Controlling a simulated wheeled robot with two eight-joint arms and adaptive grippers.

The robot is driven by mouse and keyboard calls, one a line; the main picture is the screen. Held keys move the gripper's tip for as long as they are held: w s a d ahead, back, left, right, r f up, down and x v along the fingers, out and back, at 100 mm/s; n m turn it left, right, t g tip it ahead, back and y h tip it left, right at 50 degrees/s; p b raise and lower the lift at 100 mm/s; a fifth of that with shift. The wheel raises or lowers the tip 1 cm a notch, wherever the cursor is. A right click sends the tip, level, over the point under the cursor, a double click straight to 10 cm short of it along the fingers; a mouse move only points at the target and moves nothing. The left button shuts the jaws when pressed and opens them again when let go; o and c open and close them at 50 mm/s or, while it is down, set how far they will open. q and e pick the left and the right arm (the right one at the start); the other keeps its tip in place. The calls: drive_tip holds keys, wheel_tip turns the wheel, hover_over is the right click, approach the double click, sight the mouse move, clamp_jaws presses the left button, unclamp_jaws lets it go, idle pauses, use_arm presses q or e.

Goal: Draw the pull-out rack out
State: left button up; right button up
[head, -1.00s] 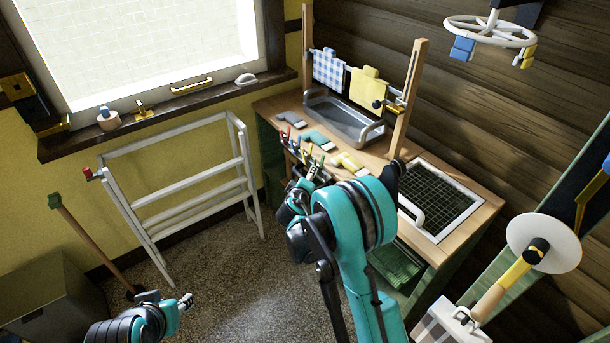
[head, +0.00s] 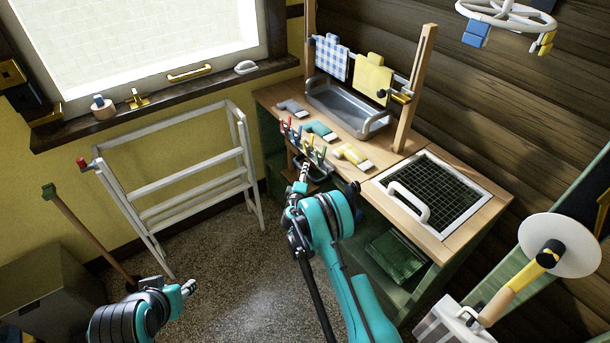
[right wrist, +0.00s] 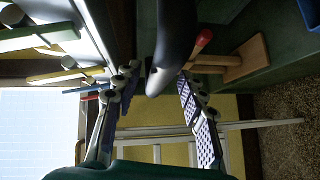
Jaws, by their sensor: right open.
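A dark curved handle (head: 320,172) shows at the counter's front, below several coloured clothes pegs (head: 300,130). It seems to belong to the pull-out rack, whose body I cannot make out. In the right wrist view the dark handle (right wrist: 175,45) lies between and just ahead of the fingers, and I see no grip on it. My right gripper (head: 303,180) is open at the counter front; it also shows in the right wrist view (right wrist: 160,95). My left gripper (head: 188,287) is low at the left, far from the counter; its jaws are too small to read.
A white folding drying frame (head: 185,185) stands left of the counter. A framed mesh panel (head: 450,200) with a white handle lies in the worktop (head: 400,160), right of the basin (head: 345,105). A white disc on a handle (head: 560,245) is at the right. The floor between is clear.

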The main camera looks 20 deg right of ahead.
drive_tip(key=shift+w+d, duration=0.25)
drive_tip(key=shift+w, duration=0.25)
clamp_jaws()
drive_tip(key=shift+a, duration=0.15)
